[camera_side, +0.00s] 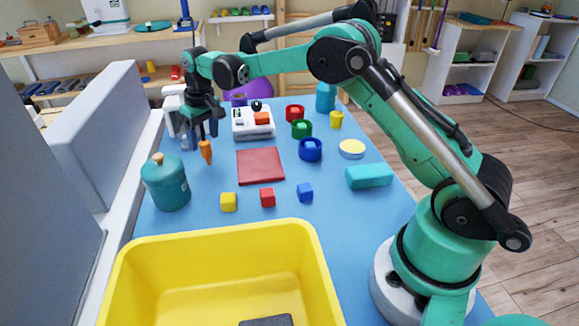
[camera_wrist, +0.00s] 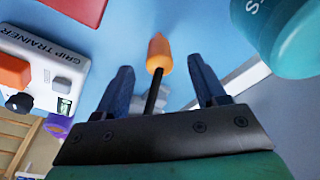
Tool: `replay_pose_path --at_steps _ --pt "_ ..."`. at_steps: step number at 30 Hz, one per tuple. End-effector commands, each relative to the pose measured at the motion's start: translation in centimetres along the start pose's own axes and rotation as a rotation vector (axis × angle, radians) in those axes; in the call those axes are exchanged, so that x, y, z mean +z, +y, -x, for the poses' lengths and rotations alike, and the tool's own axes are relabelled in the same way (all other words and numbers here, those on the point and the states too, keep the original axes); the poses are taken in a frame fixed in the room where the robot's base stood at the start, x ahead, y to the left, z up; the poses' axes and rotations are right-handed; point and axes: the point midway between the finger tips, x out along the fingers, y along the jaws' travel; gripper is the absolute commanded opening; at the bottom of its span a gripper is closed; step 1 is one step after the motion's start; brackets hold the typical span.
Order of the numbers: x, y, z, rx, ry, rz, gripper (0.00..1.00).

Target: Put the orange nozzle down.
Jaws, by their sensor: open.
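The orange nozzle (camera_side: 206,151) points down below my gripper (camera_side: 204,132) in the side view, over the left part of the blue table. In the wrist view the nozzle (camera_wrist: 158,52) lies midway between the tips of my gripper (camera_wrist: 159,66). A thin black rod (camera_wrist: 154,92) runs from the palm side to the nozzle. The two fingers are spread, with a gap on each side of the rod and nozzle. I cannot tell whether the nozzle's tip touches the table.
A teal jar (camera_side: 166,184) stands close by, in front and to the left. A dark red square mat (camera_side: 260,166) lies to the right. The white grip trainer (camera_side: 254,130) is behind. Small cubes and a yellow bin (camera_side: 212,243) are in front.

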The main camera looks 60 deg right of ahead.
Motion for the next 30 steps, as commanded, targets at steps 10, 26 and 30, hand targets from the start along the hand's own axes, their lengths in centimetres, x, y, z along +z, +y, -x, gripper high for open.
replay_pose_path --at_steps 10,26,30 --pt "0.0 0.0 7.6 0.0 0.0 0.0 0.64" --pt "5.1 -1.5 14.2 0.008 0.142 0.001 0.64" --pt "9.3 -2.4 15.3 0.01 0.231 0.002 0.64"
